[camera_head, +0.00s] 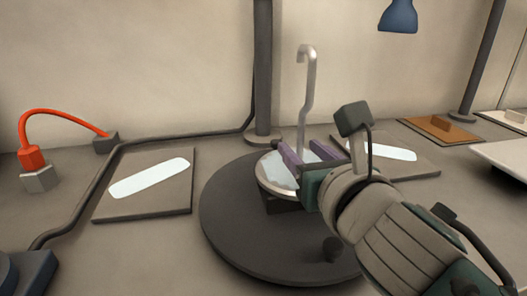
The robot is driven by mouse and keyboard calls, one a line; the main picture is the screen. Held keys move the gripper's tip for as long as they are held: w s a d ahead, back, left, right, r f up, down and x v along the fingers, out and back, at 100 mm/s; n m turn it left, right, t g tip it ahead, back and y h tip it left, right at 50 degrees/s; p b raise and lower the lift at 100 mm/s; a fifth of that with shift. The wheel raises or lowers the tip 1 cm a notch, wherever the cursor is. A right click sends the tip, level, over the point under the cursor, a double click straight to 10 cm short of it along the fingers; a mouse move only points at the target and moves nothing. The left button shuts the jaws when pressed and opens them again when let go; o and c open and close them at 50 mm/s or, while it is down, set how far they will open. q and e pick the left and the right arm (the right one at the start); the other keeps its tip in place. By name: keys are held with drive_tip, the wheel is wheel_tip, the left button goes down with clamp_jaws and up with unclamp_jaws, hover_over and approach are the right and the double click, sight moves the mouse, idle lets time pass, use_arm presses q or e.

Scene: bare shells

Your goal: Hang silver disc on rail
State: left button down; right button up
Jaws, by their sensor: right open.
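The silver disc (265,183) has a pale face and a bright rim. It appears to rest on a small dark block on a round dark plate. A thin silver hook (306,92) rises upright behind it; I cannot tell where its lower end joins. My right gripper (304,156) comes in from the lower right with its purple fingers apart over the disc, on either side of the hook's stem. It hides the disc's right part. I cannot tell whether the fingers touch anything. No rail can be made out. My left gripper is not in view.
The round dark plate (232,238) fills the middle. A dark post (263,70) stands behind it. Flat panels with pale strips lie left (122,205) and right (412,166). An orange cable (60,113) and a dark cable run at left. A blue lamp (398,16) hangs above.

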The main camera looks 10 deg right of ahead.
sight(314, 65)
drive_tip(key=shift+w, duration=0.25)
clamp_jaws()
idle(0.3)
idle(0.8)
wheel_tip(314, 65, up, 11)
drive_tip(key=p, duration=1.1)
drive_tip(key=shift+r, duration=0.15)
drive_tip(key=shift+r+p, duration=0.35)
drive_tip(key=shift+p, duration=0.3)
drive_tip(key=shift+r, duration=0.1)
